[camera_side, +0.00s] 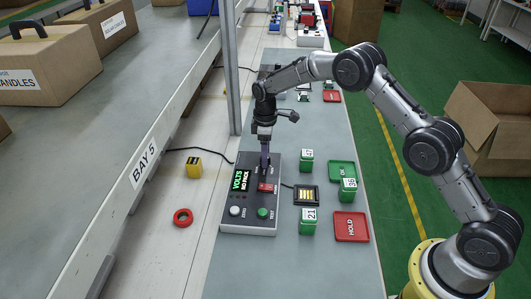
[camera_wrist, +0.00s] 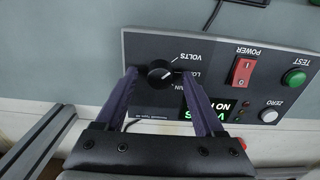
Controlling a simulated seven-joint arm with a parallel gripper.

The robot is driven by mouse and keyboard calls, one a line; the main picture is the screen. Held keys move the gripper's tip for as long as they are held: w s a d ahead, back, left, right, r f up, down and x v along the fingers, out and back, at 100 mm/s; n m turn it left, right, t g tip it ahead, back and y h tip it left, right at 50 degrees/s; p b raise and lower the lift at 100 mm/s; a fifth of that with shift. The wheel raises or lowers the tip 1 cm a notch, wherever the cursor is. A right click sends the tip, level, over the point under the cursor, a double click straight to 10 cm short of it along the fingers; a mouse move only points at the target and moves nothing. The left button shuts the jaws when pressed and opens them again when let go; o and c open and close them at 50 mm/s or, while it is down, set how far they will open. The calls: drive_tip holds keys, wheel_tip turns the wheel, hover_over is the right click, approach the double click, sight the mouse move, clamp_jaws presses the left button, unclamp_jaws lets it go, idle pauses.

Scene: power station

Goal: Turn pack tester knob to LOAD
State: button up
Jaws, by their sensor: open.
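The pack tester (camera_side: 250,222) is a grey box on the bench; its display (camera_side: 241,181) reads VOLTS / NO PACK. Its dark round knob (camera_wrist: 160,72) shows upside down in the wrist view, with VOLTS, a partly covered LOA... and another partly covered label beside it. A pale mark shows on the knob; I cannot tell exactly which label it points at. My gripper (camera_wrist: 159,74) is open, with one purple finger on each side of the knob. I cannot tell whether the fingers touch it. In the side view my gripper (camera_side: 265,168) points down at the tester's far part and hides the knob.
The tester also has a red POWER switch (camera_wrist: 242,70), a green TEST button (camera_wrist: 293,77) and a white ZERO button (camera_wrist: 269,115). Green cells (camera_side: 307,222), a black cell holder (camera_side: 306,195) and a red HOLD tray (camera_side: 351,227) lie to the right. A red ring (camera_side: 183,217) lies left.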

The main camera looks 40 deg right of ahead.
clamp_jaws()
idle(0.3)
drive_tip(key=shift+m, duration=0.3)
drive_tip(key=m, duration=0.3)
drive_tip(key=shift+m, duration=2.6)
unclamp_jaws()
